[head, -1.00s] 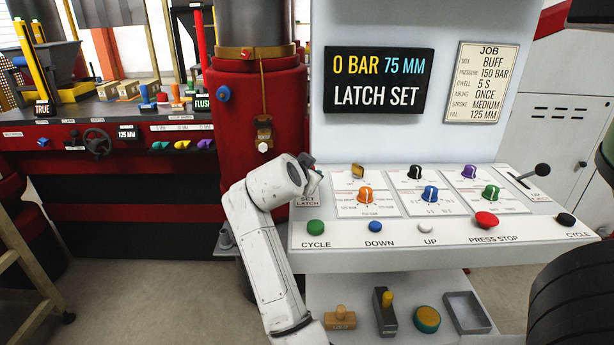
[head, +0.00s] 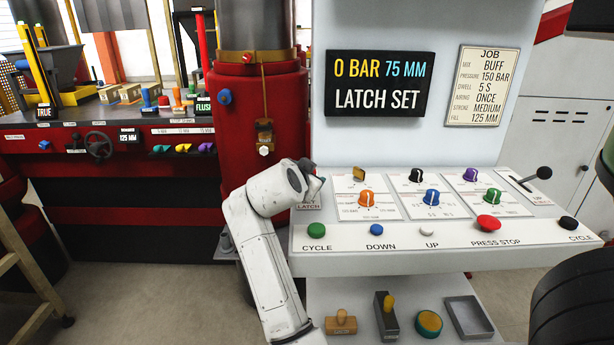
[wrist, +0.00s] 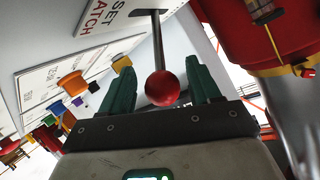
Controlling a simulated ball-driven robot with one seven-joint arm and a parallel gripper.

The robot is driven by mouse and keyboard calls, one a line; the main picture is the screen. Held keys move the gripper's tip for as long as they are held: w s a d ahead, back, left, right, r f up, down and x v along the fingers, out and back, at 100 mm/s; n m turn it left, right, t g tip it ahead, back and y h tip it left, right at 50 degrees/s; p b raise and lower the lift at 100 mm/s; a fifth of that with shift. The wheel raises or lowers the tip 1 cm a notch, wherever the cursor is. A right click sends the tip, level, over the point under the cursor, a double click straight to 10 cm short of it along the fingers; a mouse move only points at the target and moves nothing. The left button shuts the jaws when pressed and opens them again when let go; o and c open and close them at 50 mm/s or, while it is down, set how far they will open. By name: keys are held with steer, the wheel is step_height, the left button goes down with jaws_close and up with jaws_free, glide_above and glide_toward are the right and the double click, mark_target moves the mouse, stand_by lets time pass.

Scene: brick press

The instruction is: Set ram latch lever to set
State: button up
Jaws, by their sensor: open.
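The ram latch lever is a thin metal rod with a red ball knob (wrist: 162,88). In the wrist view it comes out of a slot beside a white label reading "SET LATCH" (wrist: 112,14). My gripper (wrist: 159,68) is open, with its green fingers on either side of the knob and a visible gap at each side. In the head view my gripper (head: 316,182) is at the left end of the white console. The lever is hidden there behind my arm. The wall display (head: 380,83) reads "0 BAR 75 MM" and "LATCH SET".
The console (head: 430,240) carries several knobs and buttons just right of my gripper, including the orange knob (head: 366,199) and green cycle button (head: 316,230). The red press cylinder (head: 262,120) stands close behind on the left. A shelf with small items lies below.

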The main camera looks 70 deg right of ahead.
steer(key=v, duration=1.1)
steer(key=shift+b, duration=0.4)
